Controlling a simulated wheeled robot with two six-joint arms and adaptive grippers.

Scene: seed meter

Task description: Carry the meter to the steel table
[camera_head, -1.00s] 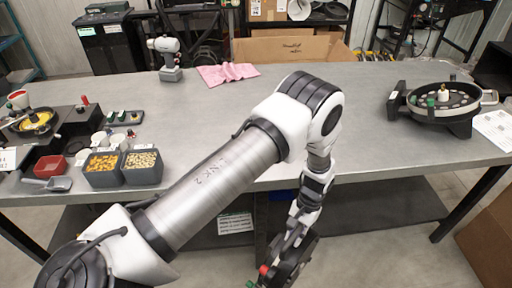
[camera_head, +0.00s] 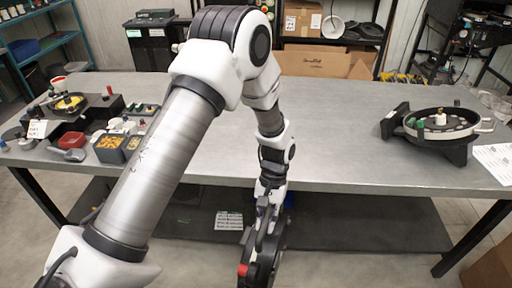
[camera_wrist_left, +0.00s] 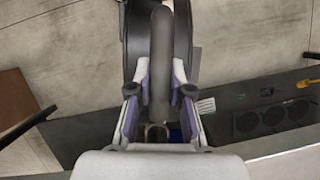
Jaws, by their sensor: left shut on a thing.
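My left gripper (camera_head: 268,195) hangs in front of the near edge of the steel table (camera_head: 335,135), below its top. It is shut on the handle of a dark meter (camera_head: 262,262), which hangs edge-on with a red knob showing. In the left wrist view, the gripper (camera_wrist_left: 160,112) has its purple-lined fingers on both sides of the grey handle (camera_wrist_left: 161,60), with the black round body (camera_wrist_left: 182,50) behind. Much of the meter is hidden or out of frame. My right gripper is not in view.
A round black device with a disc (camera_head: 443,122) stands at the table's right. Seed bins (camera_head: 108,148), a red scoop tray (camera_head: 71,140) and a black stand (camera_head: 98,108) occupy the left end. The table's middle looks clear. A lower shelf (camera_head: 370,225) lies beneath; a brown box (camera_head: 490,268) stands lower right.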

